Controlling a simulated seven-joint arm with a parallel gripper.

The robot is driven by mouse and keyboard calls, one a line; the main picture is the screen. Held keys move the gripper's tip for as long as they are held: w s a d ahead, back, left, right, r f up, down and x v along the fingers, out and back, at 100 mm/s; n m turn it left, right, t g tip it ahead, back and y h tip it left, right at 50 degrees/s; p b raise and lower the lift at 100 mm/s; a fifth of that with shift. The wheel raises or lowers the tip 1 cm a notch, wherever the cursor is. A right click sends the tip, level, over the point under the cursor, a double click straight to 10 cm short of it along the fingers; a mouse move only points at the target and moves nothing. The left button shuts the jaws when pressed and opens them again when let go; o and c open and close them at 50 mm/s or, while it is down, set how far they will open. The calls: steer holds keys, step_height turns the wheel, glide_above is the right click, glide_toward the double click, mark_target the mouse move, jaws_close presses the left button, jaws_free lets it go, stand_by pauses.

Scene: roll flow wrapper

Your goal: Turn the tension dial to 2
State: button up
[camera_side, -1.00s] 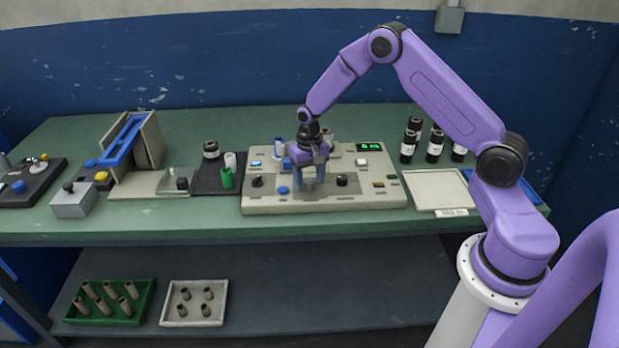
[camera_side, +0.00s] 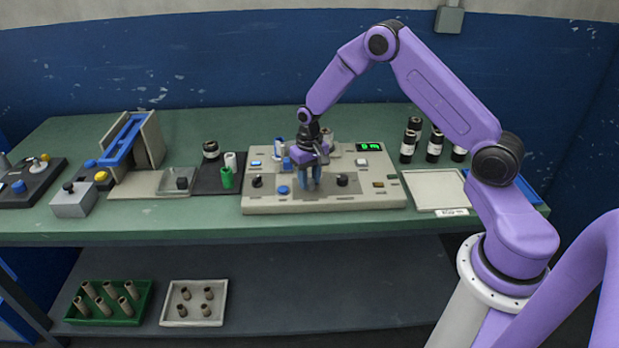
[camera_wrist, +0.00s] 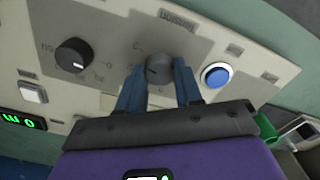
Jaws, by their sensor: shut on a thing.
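The grey tension dial (camera_wrist: 159,66) sits on the control panel and shows in the wrist view between my two blue fingers. A label above it in that view looks like "TENSION", upside down. My gripper (camera_wrist: 157,84) is shut on the dial, one finger on each side. In the side view my gripper (camera_side: 310,182) points straight down onto the middle of the beige control panel (camera_side: 375,201), and the dial is hidden by the fingers. Scale marks are partly visible around the dial, but I cannot read its setting clearly.
A second, black dial (camera_wrist: 73,55) is on one side of the gripped dial and a blue button (camera_wrist: 216,75) is close on the other. A green-lit display (camera_side: 369,147) is at the panel's back right. A pale tray (camera_side: 437,188) lies right of the panel.

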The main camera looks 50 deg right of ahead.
mark_target(309, 182)
steer(key=n, duration=0.4)
steer(key=shift+n, duration=1.5)
steer(key=o, duration=1)
steer(key=shift+o, duration=0.2)
steer(key=shift+r, duration=0.2)
step_height(309, 182, up, 17)
